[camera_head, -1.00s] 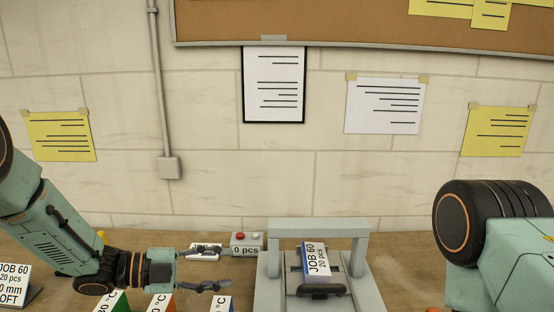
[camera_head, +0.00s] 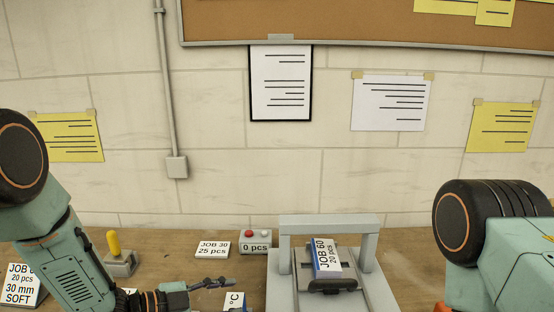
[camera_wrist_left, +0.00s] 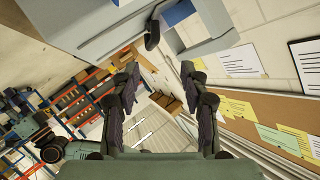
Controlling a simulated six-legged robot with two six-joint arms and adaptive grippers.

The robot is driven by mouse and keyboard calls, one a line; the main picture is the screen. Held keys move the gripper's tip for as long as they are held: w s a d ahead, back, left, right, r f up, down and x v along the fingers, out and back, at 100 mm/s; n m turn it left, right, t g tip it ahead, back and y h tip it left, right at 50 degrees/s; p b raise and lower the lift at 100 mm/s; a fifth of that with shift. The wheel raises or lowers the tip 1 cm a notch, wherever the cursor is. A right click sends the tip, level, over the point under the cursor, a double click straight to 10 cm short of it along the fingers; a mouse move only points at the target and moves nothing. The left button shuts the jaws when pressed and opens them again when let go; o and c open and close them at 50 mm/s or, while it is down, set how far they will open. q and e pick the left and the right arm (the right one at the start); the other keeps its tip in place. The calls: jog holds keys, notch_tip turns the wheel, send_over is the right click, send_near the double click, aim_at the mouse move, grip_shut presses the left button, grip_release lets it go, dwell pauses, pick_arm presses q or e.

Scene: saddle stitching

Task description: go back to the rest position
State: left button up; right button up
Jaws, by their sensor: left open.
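My left gripper (camera_head: 212,284) is low over the bench in the head view, left of the grey press frame (camera_head: 330,222). In the left wrist view its two fingers (camera_wrist_left: 160,82) stand apart with nothing between them. A block labelled JOB 60, 20 pcs (camera_head: 327,257) sits tilted on the press bed, apart from the gripper. My right arm enters at the right edge of the head view; its gripper is out of the picture.
A button box reading 0 pcs (camera_head: 255,243), a JOB 30 card (camera_head: 213,249) and a yellow-handled lever (camera_head: 115,245) stand behind the left gripper. A °C block (camera_head: 234,302) is just below it.

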pick_arm(q)
jog(key=s+a+f+n+y, duration=0.1)
jog(key=s+f+n+y, duration=0.1)
jog(key=s+f+n, duration=0.2)
jog(key=s+a+f+n+g+y, duration=0.1)
jog(key=s+a+f+n+y, duration=0.1)
jog(key=s+f+n, duration=0.2)
jog(key=s+a+f+n+g+y, duration=0.1)
jog(key=s+a+f+n+y, duration=0.1)
jog(key=s+f, duration=0.4)
jog(key=shift+s+a+f+n+y, duration=0.1)
jog(key=shift+a+f+n+y, duration=0.15)
jog(key=shift+f+n+y, duration=0.45)
jog(key=s+a+f+n+g+y, duration=0.2)
jog(key=s+a+n+g, duration=0.15)
jog(key=s, duration=0.65)
jog(key=s+a+f+n+g+y, duration=0.1)
jog(key=s+a+n+g+y, duration=0.2)
jog(key=s, duration=0.7)
notch_tip(320, 180, down, 21)
jog(key=n+b, duration=0.1)
jog(key=b, duration=1.9)
jog(key=shift+s+a+t+h+b, duration=0.15)
jog(key=shift+s+t+h+b, duration=0.15)
jog(key=shift+t+b, duration=0.15)
jog(key=shift+w+r, duration=0.1)
